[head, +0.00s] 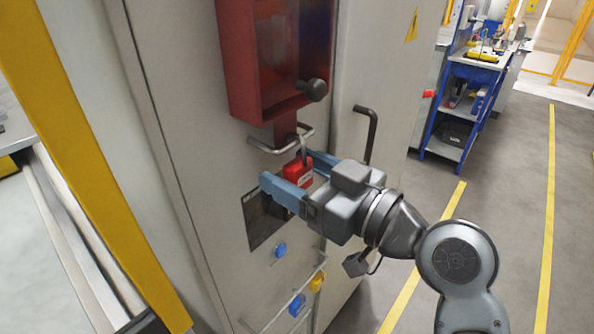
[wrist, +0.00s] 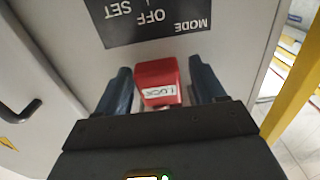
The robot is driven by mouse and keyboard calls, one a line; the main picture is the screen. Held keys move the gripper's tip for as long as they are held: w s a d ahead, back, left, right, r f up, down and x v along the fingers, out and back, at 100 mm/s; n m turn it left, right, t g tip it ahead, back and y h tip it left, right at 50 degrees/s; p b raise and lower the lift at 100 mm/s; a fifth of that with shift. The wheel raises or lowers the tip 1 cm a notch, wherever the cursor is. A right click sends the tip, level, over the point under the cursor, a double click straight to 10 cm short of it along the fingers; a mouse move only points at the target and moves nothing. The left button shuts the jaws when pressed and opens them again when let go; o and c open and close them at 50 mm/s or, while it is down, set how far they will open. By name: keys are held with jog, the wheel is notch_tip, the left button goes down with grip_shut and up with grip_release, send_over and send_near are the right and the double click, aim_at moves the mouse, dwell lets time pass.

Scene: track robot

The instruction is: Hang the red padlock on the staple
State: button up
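The red padlock (head: 299,173) has a grey shackle and a white label. Its shackle reaches up to the bent grey bar and red tab below the red box, which looks like the staple (head: 268,147). The padlock appears to hang there, though the exact contact of shackle and bar is too small to tell. My gripper (head: 287,168) is around the padlock body, one blue finger on each side. In the wrist view, the padlock (wrist: 158,82) stands between the fingers with a narrow gap on both sides, so the gripper looks open.
The red box (head: 240,75) with a dark knob is above on the cabinet door. A black handle (head: 372,130) is to the right. A dark mode plate (wrist: 150,20) lies behind the padlock. Blue padlocks (head: 297,305) and a yellow one (head: 317,281) hang below. A yellow post (head: 70,130) stands left.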

jog(key=shift+o, duration=0.4)
jog(key=shift+s+d, duration=0.1)
jog(key=shift+s+d+f, duration=0.1)
jog(key=shift+s+d, duration=0.05)
jog(key=shift+d, duration=0.1)
jog(key=b+v, duration=0.2)
jog(key=v, duration=0.5)
jog(key=s+d+f+m+t+h, duration=0.2)
jog(key=s+d+f+m+h, duration=0.35)
jog(key=f, duration=0.25)
jog(key=s+d+f+m+t+h, duration=0.2)
jog(key=s+d+f+m+h, duration=0.3)
jog(key=f, duration=0.4)
jog(key=s+d+h, duration=0.2)
jog(key=s+d, duration=0.1)
jog(key=s, duration=0.8)
jog(key=s+d+r+h, duration=0.1)
jog(key=s+d, duration=0.2)
jog(key=s, duration=0.8)
jog(key=shift+r+h, duration=0.25)
jog(key=shift+h, duration=0.1)
